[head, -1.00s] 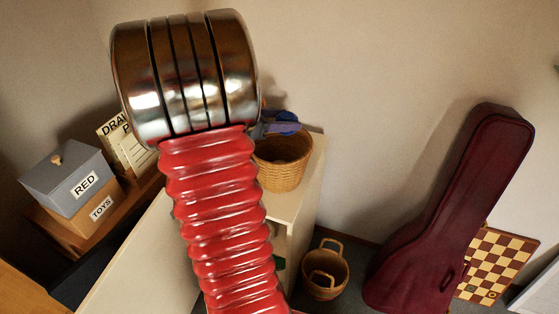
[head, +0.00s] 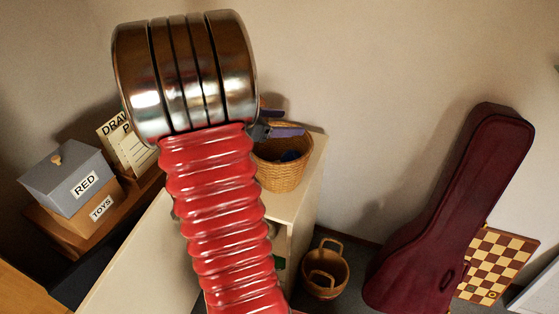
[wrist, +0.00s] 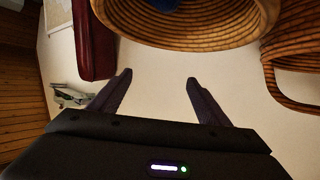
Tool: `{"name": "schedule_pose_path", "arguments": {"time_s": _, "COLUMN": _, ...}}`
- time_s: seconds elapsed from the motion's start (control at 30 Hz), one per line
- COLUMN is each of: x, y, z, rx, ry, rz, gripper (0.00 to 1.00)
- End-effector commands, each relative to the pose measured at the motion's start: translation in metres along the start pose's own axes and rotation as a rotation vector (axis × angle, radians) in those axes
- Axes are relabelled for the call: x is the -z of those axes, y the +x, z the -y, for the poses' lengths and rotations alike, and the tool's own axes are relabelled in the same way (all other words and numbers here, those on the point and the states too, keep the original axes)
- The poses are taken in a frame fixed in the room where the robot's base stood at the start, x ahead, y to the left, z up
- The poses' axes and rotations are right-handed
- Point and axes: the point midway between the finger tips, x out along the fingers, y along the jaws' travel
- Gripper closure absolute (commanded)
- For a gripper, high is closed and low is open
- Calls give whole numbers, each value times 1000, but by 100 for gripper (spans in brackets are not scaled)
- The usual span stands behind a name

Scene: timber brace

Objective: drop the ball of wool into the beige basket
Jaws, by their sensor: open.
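The blue ball of wool (head: 290,156) lies inside the beige wicker basket (head: 281,177), which stands on the pale cabinet top. Only part of the ball shows over the rim. In the wrist view a bit of the ball (wrist: 163,4) shows inside the basket (wrist: 190,36) at the top edge. My gripper (head: 294,122) is above the basket's opening, partly hidden behind my arm. In the wrist view my gripper (wrist: 158,77) has its two dark fingers spread, with nothing between them.
A second wicker basket with handles (head: 325,276) stands on the floor right of the cabinet (head: 305,190). A dark red instrument case (head: 450,210) leans on the wall beside a chessboard (head: 495,262). Boxes labelled RED (head: 66,178) and TOYS (head: 98,208) sit at the left.

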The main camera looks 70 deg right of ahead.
Motion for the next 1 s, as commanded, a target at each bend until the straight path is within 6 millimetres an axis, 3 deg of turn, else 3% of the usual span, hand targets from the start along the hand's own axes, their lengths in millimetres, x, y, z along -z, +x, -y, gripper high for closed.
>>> {"name": "schedule_pose_path", "arguments": {"time_s": 0.27, "x": 0, "y": -18, "z": 1, "rx": 3, "ry": 0, "rz": -1, "gripper": 30}}
{"name": "schedule_pose_path", "arguments": {"time_s": 1.0, "x": -1, "y": -128, "z": 0, "rx": 3, "ry": 0, "rz": -1, "gripper": 30}}
